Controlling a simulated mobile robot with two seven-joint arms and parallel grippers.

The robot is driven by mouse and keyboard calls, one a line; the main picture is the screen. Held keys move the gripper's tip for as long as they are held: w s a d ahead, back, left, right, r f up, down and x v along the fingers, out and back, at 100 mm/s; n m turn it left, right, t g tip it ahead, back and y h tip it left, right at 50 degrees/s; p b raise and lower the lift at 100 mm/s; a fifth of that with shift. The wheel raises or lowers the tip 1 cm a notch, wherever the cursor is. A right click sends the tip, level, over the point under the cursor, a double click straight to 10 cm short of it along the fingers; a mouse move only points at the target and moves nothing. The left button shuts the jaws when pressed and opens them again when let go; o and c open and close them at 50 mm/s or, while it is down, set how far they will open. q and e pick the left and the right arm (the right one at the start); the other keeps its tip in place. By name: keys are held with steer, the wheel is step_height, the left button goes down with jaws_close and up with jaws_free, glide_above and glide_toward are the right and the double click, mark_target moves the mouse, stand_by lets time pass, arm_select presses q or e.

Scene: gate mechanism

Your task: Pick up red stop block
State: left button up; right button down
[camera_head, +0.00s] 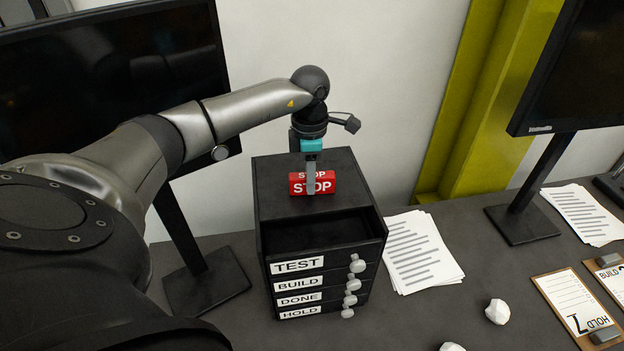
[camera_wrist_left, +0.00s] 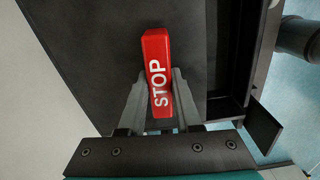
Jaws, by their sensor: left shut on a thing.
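The red stop block (camera_head: 325,183), with white STOP lettering, is at the top of the small black drawer cabinet (camera_head: 280,172). My left gripper (camera_head: 311,188) points down at it from above. In the left wrist view the red block (camera_wrist_left: 156,52) lies between the two fingers of my left gripper (camera_wrist_left: 158,88), which are shut on it. I cannot tell whether the block touches the cabinet top or is slightly raised. My right gripper does not show.
The cabinet's TEST drawer (camera_head: 297,265) stands open and looks empty; drawers labelled BUILD, DONE and HOLD are below. Papers (camera_head: 418,252) lie to its right. Crumpled white pieces (camera_head: 497,311) and clipboards (camera_head: 577,302) lie on the desk. Monitors stand at left and right.

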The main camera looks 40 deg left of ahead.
arm_select(q)
jaws_close()
steer(key=shift+r, duration=0.15)
